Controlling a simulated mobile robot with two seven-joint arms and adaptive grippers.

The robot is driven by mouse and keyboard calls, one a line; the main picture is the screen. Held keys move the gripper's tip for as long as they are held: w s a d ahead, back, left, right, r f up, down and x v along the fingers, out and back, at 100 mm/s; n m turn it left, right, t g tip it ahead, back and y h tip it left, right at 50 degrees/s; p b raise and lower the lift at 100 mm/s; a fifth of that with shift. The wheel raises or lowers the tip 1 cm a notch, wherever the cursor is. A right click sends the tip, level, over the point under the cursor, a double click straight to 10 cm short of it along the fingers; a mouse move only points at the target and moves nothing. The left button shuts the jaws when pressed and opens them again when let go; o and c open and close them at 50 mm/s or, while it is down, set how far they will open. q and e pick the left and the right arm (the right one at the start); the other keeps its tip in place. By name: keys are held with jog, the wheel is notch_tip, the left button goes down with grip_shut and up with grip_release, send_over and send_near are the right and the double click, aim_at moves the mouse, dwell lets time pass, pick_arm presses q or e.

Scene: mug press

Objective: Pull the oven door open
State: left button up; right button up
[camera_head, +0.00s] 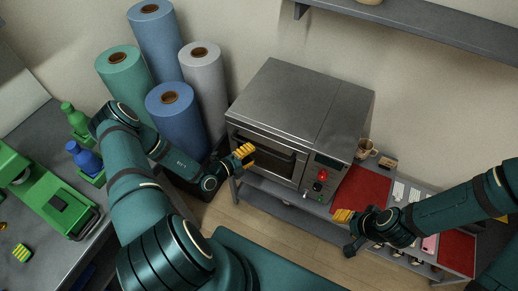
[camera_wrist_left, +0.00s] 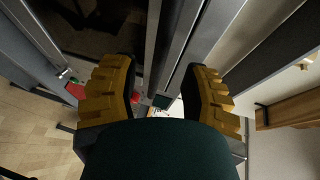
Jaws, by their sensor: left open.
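The oven (camera_head: 305,110) is a grey metal box standing against the wall. Its front door (camera_head: 272,160) has a dark window and looks shut. A metal handle bar runs across the upper part of the door. My left gripper (camera_head: 243,153) is in front of the door at its upper left. In the left wrist view my left gripper (camera_wrist_left: 160,75) has its yellow fingers apart, with metal bars (camera_wrist_left: 172,45) of the oven front running between them. I cannot tell whether they touch. My right gripper (camera_head: 345,216) is right of the oven, over the bench; its opening is unclear.
Blue, green and grey rolls (camera_head: 172,90) stand left of the oven. A control panel (camera_head: 320,180) with a red button is at the door's right. A red mat (camera_head: 365,188) and a mug (camera_head: 367,146) lie further right.

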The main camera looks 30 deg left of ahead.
aim_at(259, 148)
pick_arm(q)
jog(key=shift+x, duration=2.25)
grip_shut()
